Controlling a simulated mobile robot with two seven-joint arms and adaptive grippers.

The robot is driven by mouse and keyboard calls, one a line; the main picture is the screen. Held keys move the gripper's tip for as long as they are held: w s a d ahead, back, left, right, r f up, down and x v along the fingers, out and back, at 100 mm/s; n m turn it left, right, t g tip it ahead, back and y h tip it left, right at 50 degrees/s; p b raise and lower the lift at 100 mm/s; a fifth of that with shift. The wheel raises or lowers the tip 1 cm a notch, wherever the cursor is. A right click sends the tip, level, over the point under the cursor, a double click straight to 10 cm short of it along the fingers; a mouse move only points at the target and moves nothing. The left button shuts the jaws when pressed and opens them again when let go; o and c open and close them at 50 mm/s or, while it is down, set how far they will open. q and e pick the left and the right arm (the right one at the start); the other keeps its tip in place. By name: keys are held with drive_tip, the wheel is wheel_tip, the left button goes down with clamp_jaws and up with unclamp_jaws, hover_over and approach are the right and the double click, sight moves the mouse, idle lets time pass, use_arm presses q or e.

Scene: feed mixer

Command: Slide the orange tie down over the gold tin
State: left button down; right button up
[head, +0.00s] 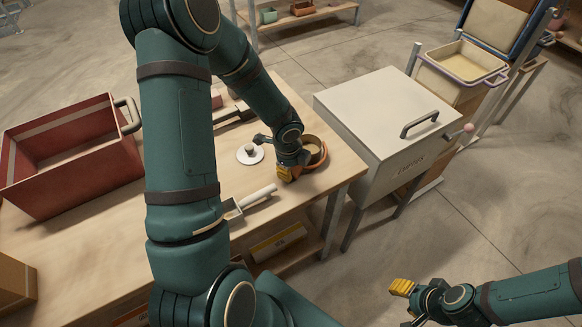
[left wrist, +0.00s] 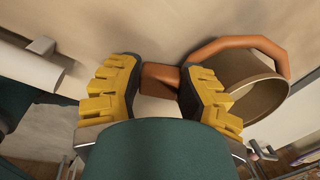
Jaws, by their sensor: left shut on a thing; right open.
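The orange tie (head: 323,153) is a ring with a block-like tab. In the left wrist view the tab (left wrist: 160,77) sits between the yellow fingers of my left gripper (left wrist: 160,88), which is shut on it. The ring (left wrist: 240,42) arcs along the far side of the gold tin (left wrist: 250,72), close to its rim; its near side is hidden by a finger. I cannot tell whether it fully encircles the tin. In the head view my left gripper (head: 284,173) is at the tin's near left side. My right gripper (head: 402,290) is open and empty, off the table over the floor.
A white disc with a knob (head: 250,154) and a scoop with a pale handle (head: 250,202) lie on the wooden table (head: 290,225). A red open bin (head: 70,155) stands at the left. A white cabinet with a handle (head: 385,120) stands right of the table.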

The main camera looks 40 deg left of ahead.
use_arm(q)
drive_tip(key=c, duration=1.7)
unclamp_jaws()
drive_tip(key=shift+s+f+b, duration=0.2)
drive_tip(key=shift+s+f, duration=0.05)
drive_tip(key=shift+f, duration=0.25)
drive_tip(key=shift+s+f+b, duration=0.2)
drive_tip(key=shift+f, duration=0.25)
drive_tip(key=o, duration=1)
drive_tip(key=shift+w, duration=0.1)
drive_tip(key=shift+o, duration=1.4)
drive_tip(key=shift+a+f, duration=0.1)
drive_tip(key=shift+w, duration=0.2)
drive_tip(key=o, duration=0.4)
drive_tip(key=shift+w, duration=0.1)
